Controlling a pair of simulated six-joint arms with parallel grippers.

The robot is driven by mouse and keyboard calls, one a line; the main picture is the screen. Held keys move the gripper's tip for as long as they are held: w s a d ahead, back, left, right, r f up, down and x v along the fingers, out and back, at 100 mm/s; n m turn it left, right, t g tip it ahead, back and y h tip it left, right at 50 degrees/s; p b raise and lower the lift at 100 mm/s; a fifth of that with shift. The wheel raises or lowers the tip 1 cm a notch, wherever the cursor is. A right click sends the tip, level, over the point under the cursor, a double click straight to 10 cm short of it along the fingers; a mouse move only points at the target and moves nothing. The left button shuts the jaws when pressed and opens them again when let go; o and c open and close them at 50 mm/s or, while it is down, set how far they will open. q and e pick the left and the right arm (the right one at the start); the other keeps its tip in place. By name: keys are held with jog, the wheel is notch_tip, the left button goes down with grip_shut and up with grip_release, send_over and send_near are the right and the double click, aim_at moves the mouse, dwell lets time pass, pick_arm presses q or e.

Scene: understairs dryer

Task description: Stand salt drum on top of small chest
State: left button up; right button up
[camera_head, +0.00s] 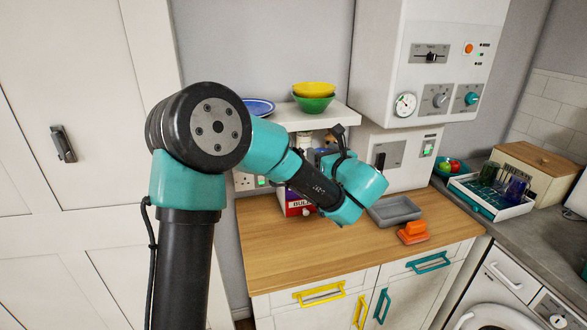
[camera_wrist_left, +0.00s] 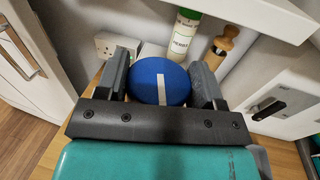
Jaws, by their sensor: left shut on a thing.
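The salt drum (camera_wrist_left: 160,82) is a blue round thing with a white strip on its top, seen from above in the left wrist view. My left gripper (camera_wrist_left: 161,76) is shut on it, one finger on each side. In the head view my arm covers most of the drum, with a bit of blue beside the wrist. A small box (camera_head: 295,206) with red and purple fronts and a "BULB" label, probably the small chest, stands on the wooden worktop, partly behind my arm. Whether the drum touches it is hidden. My right gripper is out of view.
A shelf (camera_head: 345,116) with bowls (camera_head: 314,97) and a blue plate (camera_head: 259,107) hangs above. A labelled bottle (camera_wrist_left: 184,32) and a wooden mill (camera_wrist_left: 222,46) stand behind the drum. A grey tray (camera_head: 396,210) and an orange item (camera_head: 413,232) lie right; the front worktop is clear.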

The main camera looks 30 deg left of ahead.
pick_arm(q)
jog(key=shift+a, duration=0.1)
jog(key=x, duration=1.4)
jog(key=shift+a, duration=0.1)
jog(key=x, duration=0.3)
jog(key=shift+w+a+f, duration=0.1)
jog(key=shift+w+a, duration=0.05)
jog(key=shift+a, duration=0.1)
jog(key=shift+f, duration=0.1)
jog(key=o, duration=1.5)
jog(key=shift+c, duration=0.2)
